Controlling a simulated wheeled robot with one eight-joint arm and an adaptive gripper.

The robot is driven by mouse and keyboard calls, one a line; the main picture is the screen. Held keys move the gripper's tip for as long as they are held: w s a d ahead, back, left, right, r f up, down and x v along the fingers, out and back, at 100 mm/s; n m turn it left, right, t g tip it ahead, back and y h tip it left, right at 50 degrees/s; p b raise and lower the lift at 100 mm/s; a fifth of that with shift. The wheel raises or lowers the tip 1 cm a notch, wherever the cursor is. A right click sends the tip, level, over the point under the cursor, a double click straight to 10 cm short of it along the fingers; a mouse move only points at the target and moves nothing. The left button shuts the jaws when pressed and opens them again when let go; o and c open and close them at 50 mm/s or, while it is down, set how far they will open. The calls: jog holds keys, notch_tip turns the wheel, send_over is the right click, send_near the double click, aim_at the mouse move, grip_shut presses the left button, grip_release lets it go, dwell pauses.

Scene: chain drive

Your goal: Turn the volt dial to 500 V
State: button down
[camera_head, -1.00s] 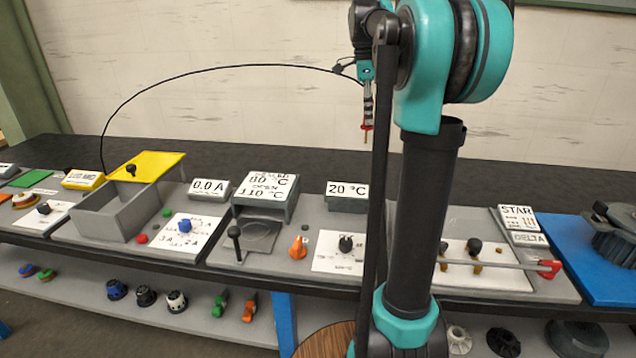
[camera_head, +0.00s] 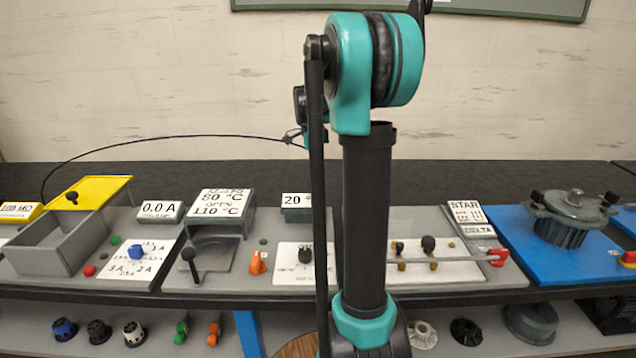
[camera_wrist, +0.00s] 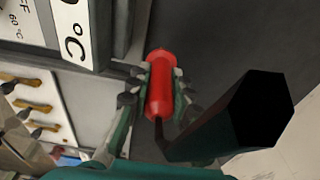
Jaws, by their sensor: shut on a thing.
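I see no dial with readable volt markings in the current views. The yellow box with the 100 MΩ readout (camera_head: 20,212) is cut by the left edge of the head view, and the panel in front of it is out of frame. In the wrist view my gripper (camera_wrist: 160,88) is shut on a red probe (camera_wrist: 160,75), one finger on each side. In the head view my gripper is mostly hidden behind my arm, above the bench. A thin black cable (camera_head: 180,136) arcs from the left up to it.
A grey box (camera_head: 50,255) with a raised yellow lid (camera_head: 95,190) stands at left. A blue knob (camera_head: 136,252), a black lever (camera_head: 190,265), an orange handle (camera_head: 257,263) and a black dial (camera_head: 305,255) line the bench. A motor (camera_head: 570,218) stands at right.

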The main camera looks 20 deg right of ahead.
aim_at(314, 184)
jog(key=shift+f, duration=1.35)
jog(key=shift+f, duration=0.1)
jog(key=c, duration=1.4)
grip_release()
jog(key=shift+o, duration=0.2)
notch_tip(314, 184, up, 12)
jog(key=a, duration=0.1)
jog(key=shift+w+a, duration=0.2)
jog(key=shift+w, duration=0.05)
